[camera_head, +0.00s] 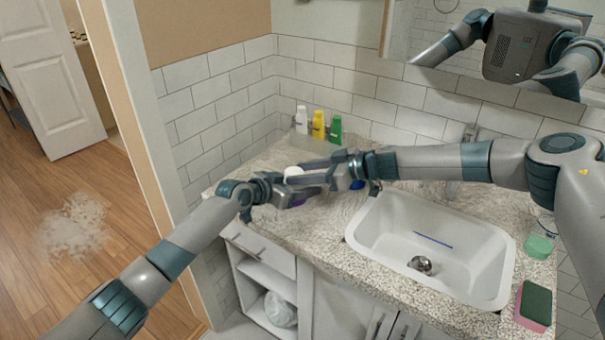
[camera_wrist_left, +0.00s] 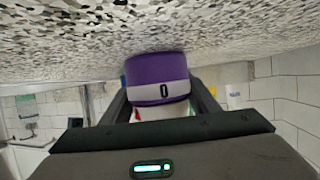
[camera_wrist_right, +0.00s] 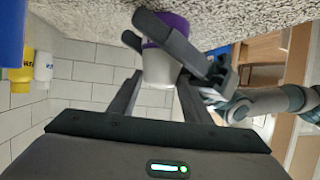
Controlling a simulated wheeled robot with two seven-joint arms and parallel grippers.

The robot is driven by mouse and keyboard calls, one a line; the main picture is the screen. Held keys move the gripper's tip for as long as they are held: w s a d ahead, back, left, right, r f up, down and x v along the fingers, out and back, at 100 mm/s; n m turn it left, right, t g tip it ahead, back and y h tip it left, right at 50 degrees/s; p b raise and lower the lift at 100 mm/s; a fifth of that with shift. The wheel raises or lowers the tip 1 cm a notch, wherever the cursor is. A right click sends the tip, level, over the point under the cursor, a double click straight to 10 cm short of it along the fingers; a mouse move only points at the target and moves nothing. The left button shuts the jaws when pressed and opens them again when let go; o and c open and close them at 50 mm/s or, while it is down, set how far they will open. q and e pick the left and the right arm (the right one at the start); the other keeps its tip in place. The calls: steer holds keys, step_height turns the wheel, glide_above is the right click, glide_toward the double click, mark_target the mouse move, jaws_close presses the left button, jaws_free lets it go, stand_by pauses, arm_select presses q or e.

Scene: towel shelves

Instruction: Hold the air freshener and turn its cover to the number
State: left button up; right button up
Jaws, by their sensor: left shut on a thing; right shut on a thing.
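The air freshener has a purple base (camera_wrist_left: 155,68), a white band with a black "0", and a white cover (camera_head: 293,172). It stands on the counter near the front left, mostly hidden by the grippers in the head view. My left gripper (camera_head: 300,191) is shut on the purple lower part; its fingers also cross the purple part in the right wrist view (camera_wrist_right: 178,42). My right gripper (camera_head: 308,174) comes from the right and is shut on the white upper part, which shows between its fingers in the right wrist view. The cover's own number mark cannot be made out.
White (camera_head: 301,119), yellow (camera_head: 318,124) and green (camera_head: 336,129) bottles stand at the back corner. A white sink (camera_head: 385,235) is to the right. A sponge (camera_head: 534,304) and a green bar (camera_head: 538,246) lie at the far right. The tiled wall and mirror bound the back.

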steer(key=shift+w+d+r+n+g+y, duration=0.1)
steer(key=shift+w+n+g+y, duration=0.15)
steer(key=shift+n+g, duration=0.45)
steer(key=shift+w+n+g+y, duration=0.25)
steer(key=shift+n+g, duration=0.35)
steer(key=shift+g, duration=0.2)
steer(key=shift+w+n+g, duration=0.1)
steer(key=shift+n+g, duration=0.2)
steer(key=shift+w+r+n+g, duration=0.25)
steer(key=shift+w+n+g, duration=0.1)
steer(key=shift+n+g, duration=0.4)
steer(key=shift+d, duration=0.15)
steer(key=shift+c, duration=0.2)
steer(key=o, duration=0.8)
steer(key=shift+s+f, duration=0.1)
steer(key=shift+s, duration=0.05)
